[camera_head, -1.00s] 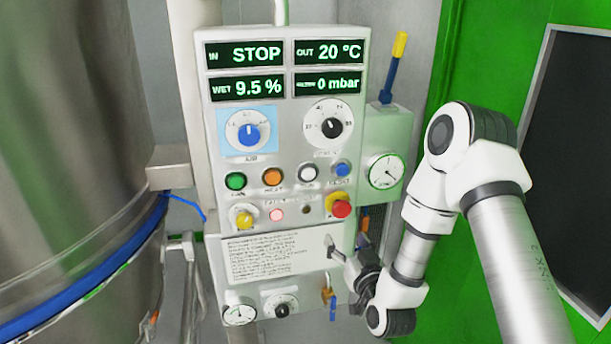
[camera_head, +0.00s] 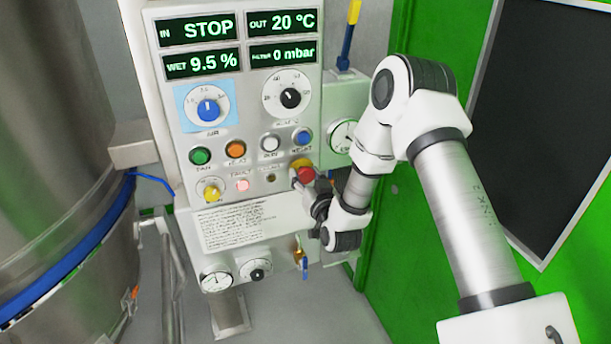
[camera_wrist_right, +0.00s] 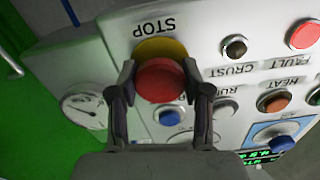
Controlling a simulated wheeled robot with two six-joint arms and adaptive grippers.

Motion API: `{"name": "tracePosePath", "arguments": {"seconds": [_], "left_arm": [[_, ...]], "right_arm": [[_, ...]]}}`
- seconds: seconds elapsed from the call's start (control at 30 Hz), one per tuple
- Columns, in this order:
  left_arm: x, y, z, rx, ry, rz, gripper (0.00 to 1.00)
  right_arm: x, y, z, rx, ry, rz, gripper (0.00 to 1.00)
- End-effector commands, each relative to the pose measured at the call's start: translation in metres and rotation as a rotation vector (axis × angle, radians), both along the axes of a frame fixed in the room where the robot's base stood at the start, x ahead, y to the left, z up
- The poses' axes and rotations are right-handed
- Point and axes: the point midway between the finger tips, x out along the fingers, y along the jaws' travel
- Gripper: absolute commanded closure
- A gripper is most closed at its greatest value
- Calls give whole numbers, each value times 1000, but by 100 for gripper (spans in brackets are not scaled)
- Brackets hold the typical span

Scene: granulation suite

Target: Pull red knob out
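The red knob (camera_head: 306,175) is a round mushroom button on a yellow base, at the lower right of the control panel's buttons in the head view. In the right wrist view the red knob (camera_wrist_right: 160,80) lies between the fingertips, with the yellow base and the word STOP behind it. My right gripper (camera_head: 305,187) is at the knob and partly hides it. In the wrist view the fingers of my right gripper (camera_wrist_right: 160,85) are spread, one on each side of the knob. Firm contact is not visible. My left gripper is not in view.
A brass valve (camera_head: 299,254) with a blue handle is below. A steel vessel (camera_head: 60,140) stands at left.

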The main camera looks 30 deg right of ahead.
Motion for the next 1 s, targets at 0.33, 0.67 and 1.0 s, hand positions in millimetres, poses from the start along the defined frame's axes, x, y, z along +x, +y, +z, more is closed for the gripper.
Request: {"name": "tracePosePath", "arguments": {"seconds": [0.33,0.67,1.0], "left_arm": [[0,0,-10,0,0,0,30],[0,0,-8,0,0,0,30],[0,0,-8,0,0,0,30]], "right_arm": [[-6,2,-2,1,0,1,100],[-7,2,-1,1,3,1,26],[-9,2,0,0,1,1,26]]}}
